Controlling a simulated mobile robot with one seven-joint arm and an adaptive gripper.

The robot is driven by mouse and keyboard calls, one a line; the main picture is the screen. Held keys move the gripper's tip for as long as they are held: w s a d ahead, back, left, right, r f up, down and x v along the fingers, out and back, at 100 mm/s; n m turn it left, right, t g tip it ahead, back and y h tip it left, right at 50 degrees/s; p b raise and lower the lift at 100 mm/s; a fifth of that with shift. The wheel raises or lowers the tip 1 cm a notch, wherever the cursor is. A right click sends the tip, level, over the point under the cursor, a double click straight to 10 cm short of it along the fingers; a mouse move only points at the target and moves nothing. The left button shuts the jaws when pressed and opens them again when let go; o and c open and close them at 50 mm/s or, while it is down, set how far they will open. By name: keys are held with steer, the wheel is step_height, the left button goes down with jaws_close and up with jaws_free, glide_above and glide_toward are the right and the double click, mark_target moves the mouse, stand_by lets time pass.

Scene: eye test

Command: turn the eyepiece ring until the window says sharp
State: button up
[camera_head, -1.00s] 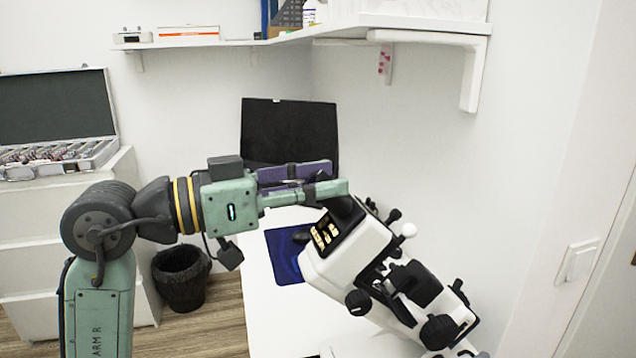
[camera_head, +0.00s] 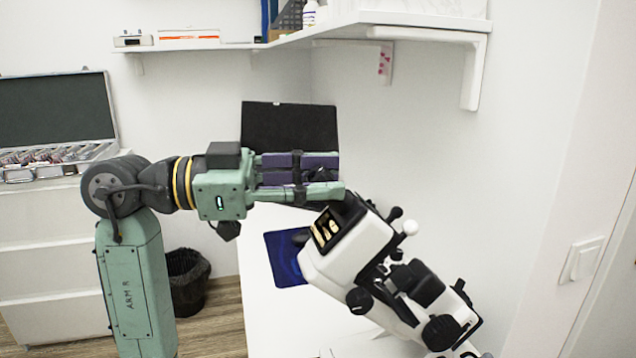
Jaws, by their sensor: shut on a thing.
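The white eye-test instrument (camera_head: 345,258) stands tilted on the white table. Its small black window (camera_head: 327,229) faces left and shows a few pale gold marks, too small to read. The black eyepiece (camera_head: 350,207) is at its upper end, partly hidden by my gripper. My gripper (camera_head: 330,178) reaches in from the left, with its fingers at the eyepiece. It is shut on the eyepiece ring, which is mostly hidden behind the fingers.
A black panel (camera_head: 290,126) stands behind my gripper. A blue mat (camera_head: 285,262) lies on the white table (camera_head: 265,315). A wall shelf (camera_head: 345,27) overhangs the area. A black bin (camera_head: 187,280), white drawers (camera_head: 40,250) and an open case (camera_head: 55,110) are at left.

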steer(key=shift+m+g, duration=0.8)
steer(key=shift+m, duration=0.1)
steer(key=o, duration=1.2)
steer(key=a, duration=1.2)
steer(key=shift+r, duration=0.15)
